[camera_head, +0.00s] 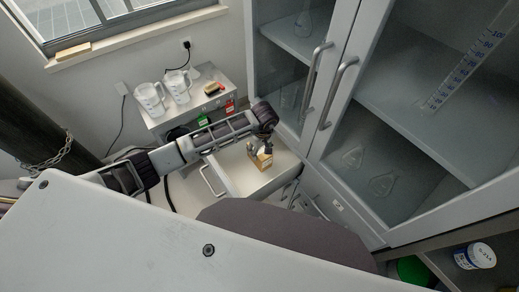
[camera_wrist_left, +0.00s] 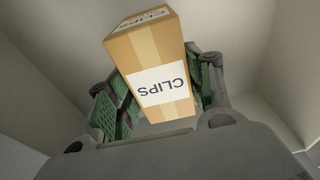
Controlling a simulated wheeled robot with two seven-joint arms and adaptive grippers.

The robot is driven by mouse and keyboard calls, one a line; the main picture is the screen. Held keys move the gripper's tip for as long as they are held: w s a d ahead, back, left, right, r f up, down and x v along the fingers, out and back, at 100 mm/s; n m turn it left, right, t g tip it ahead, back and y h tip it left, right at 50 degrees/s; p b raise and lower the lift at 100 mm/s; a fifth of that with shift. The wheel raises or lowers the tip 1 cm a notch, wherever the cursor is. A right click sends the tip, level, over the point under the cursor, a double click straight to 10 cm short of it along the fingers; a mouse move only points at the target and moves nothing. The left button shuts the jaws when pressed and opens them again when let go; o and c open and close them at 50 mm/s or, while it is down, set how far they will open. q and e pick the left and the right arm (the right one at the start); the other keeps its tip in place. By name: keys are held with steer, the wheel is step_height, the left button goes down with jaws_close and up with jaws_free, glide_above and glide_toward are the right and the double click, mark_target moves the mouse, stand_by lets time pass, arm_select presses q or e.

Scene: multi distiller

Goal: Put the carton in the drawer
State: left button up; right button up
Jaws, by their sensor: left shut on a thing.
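The carton is a small tan box with a white "CLIPS" label; it shows in the head view (camera_head: 263,161) and large in the left wrist view (camera_wrist_left: 150,62). My left gripper (camera_head: 258,147) is shut on the carton, with green finger pads on both sides of it in the left wrist view (camera_wrist_left: 160,95). The open drawer (camera_head: 232,178) is a pale box with a bar handle at its left front. The carton is over or inside the drawer; I cannot tell if it touches the bottom. My right gripper is not in view.
A glass-door cabinet (camera_head: 390,110) with two bar handles (camera_head: 333,95) stands at the right, close to my left gripper. A small steel cart (camera_head: 180,110) with two white jugs (camera_head: 150,98) stands behind my arm. A window sill (camera_head: 135,30) is at the upper left.

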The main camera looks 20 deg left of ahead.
arm_select(q)
steer(key=o, duration=0.9)
steer(key=shift+c, duration=0.2)
steer(key=shift+o, duration=1.5)
steer(key=shift+r, duration=0.65)
steer(key=r, duration=0.4)
steer(key=shift+s+d+r, duration=0.15)
steer(key=shift+d+r, duration=0.05)
steer(key=shift+r, duration=0.05)
step_height(320, 180, up, 6)
steer(key=shift+s+d+r, duration=0.2)
steer(key=shift+s+d, duration=0.1)
steer(key=shift+d, duration=0.05)
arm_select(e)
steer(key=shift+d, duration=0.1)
